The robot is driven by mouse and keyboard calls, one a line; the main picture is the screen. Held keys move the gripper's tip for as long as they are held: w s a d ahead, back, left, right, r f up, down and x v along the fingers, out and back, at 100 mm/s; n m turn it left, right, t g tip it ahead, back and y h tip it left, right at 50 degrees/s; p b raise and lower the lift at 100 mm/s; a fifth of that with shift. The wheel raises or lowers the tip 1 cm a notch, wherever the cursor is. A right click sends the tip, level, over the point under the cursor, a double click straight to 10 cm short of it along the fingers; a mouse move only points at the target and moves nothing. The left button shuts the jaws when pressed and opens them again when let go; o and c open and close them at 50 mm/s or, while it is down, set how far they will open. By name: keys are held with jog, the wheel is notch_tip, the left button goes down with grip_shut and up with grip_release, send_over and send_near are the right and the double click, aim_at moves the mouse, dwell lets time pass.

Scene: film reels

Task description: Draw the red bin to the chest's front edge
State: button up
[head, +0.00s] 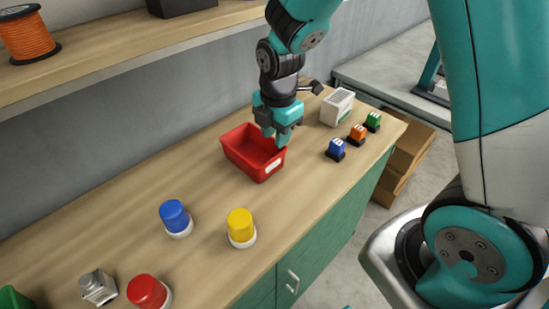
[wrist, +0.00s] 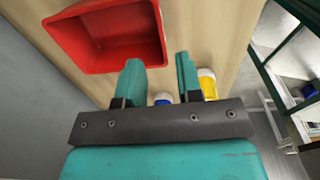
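The red bin (head: 243,161) is an open, empty-looking tray with a pale label on its front. It sits on the wooden top of the green chest (head: 337,212), back from the front edge. In the wrist view the bin (wrist: 92,59) lies just beyond and left of my fingers. My gripper (head: 275,137) is over the bin's right end in the head view, fingers pointing down. In the wrist view my gripper (wrist: 160,80) has its two teal fingers apart with nothing between them. I cannot tell whether a finger touches the bin's rim.
A blue-topped jar (head: 175,218), yellow jar (head: 241,228) and red jar (head: 148,292) stand left of the bin. A white box (head: 337,107) and small blue (head: 335,149), orange and green items stand right. A shelf (head: 110,62) overhangs behind. Bare wood lies before the bin.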

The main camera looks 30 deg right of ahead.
aim_at(274, 173)
jog(key=f, duration=0.7)
jog(key=f+p, duration=0.1)
jog(key=f, duration=0.2)
jog(key=shift+w+a+f, duration=0.1)
jog(key=shift+w+f, duration=0.1)
jog(key=shift+w, duration=0.1)
jog(key=shift+c, duration=0.2)
grip_shut()
